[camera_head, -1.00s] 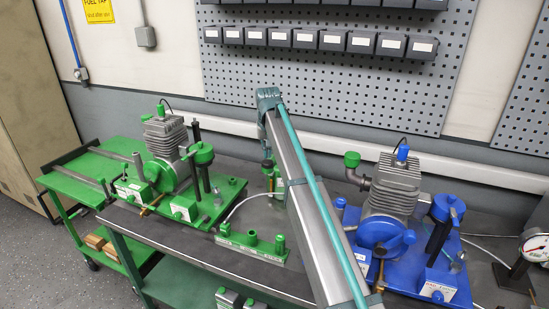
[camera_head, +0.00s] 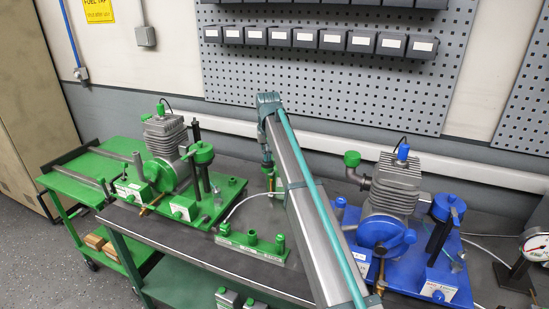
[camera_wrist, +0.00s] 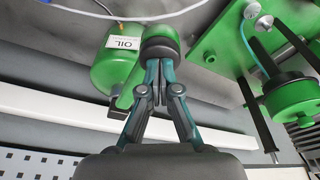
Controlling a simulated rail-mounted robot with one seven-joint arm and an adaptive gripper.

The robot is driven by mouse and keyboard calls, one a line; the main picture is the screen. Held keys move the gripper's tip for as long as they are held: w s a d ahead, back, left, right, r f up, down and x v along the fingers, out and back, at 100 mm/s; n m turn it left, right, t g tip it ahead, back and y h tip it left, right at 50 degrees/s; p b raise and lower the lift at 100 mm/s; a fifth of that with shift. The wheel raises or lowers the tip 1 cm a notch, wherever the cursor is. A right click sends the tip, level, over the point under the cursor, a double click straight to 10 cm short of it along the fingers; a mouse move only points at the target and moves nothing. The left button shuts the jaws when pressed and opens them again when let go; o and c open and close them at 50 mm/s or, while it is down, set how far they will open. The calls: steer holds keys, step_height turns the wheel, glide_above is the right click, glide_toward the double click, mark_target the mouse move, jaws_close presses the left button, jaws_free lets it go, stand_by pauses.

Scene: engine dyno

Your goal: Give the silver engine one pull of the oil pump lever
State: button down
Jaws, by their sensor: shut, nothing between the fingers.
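Two engines with grey finned cylinders stand on the bench: one on a green base (camera_head: 166,142), left, one on a blue base (camera_head: 396,185), right. I cannot tell by colour which is called silver. My gripper (camera_wrist: 158,68) is shut and empty, pointing at a round black-and-green knob (camera_wrist: 160,38) in the wrist view. The knob is beside a green cylinder labelled OIL (camera_wrist: 112,70); a green bar runs near it. The fingertips are at the knob's edge; contact cannot be told. In the head view the gripper is mostly hidden behind my arm, above a small green pump-like part (camera_head: 270,182).
A green block with upright posts (camera_head: 252,245) lies at the bench front. A gauge (camera_head: 535,247) stands far right. A pale hose crosses the bench behind the block. Wall bins (camera_head: 306,38) hang at the back. A green cart (camera_head: 90,170) stands left.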

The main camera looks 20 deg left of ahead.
mark_target(268, 167)
steer(key=shift+f, duration=0.15)
steer(key=shift+w+f+b, duration=0.15)
steer(key=shift+f+b, duration=0.55)
steer(key=shift+f, duration=2.05)
steer(key=shift+r+p, duration=2.4)
steer(key=shift+r, duration=2.75)
